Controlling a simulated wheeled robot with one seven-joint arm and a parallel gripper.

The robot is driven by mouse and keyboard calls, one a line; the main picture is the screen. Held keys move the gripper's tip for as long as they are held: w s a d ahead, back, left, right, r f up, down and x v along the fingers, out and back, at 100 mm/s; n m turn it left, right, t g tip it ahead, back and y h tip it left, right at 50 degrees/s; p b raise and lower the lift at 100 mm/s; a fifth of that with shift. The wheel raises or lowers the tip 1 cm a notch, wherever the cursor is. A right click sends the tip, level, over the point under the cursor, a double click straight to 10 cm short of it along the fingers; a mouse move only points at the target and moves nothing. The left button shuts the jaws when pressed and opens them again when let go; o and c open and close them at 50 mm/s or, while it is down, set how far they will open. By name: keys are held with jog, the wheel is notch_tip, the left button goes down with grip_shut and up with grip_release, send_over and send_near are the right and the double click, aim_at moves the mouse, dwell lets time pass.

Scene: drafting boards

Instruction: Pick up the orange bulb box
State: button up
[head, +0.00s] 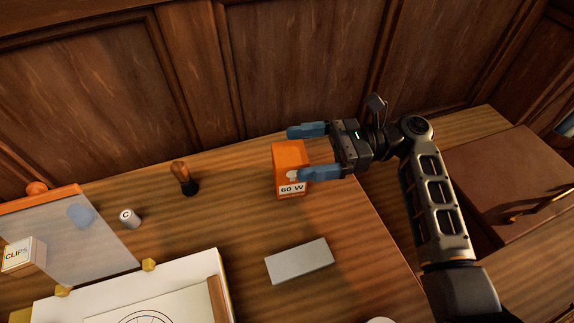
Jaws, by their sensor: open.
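The orange bulb box (287,157) stands upright on the wooden desk, near its right end. Its front face shows a bulb picture and the marking "60 W". My gripper (309,151) reaches in from the right with its blue fingers open. One finger shows at the far side, by the box's upper right. The other finger passes in front of the box's right part and hides some of it. The box is at least partly between the fingers in the picture. I cannot tell whether either finger touches it.
A grey block (299,261) lies in front of the box. Wood panelling (290,65) rises behind the desk (225,215).

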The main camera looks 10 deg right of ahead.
aim_at(280, 154)
jog(key=a, duration=0.5)
jog(key=shift+s+a+f+p, duration=0.1)
jog(key=shift+s+p, duration=0.1)
jog(key=shift+p, duration=0.15)
jog(key=c, duration=1.1)
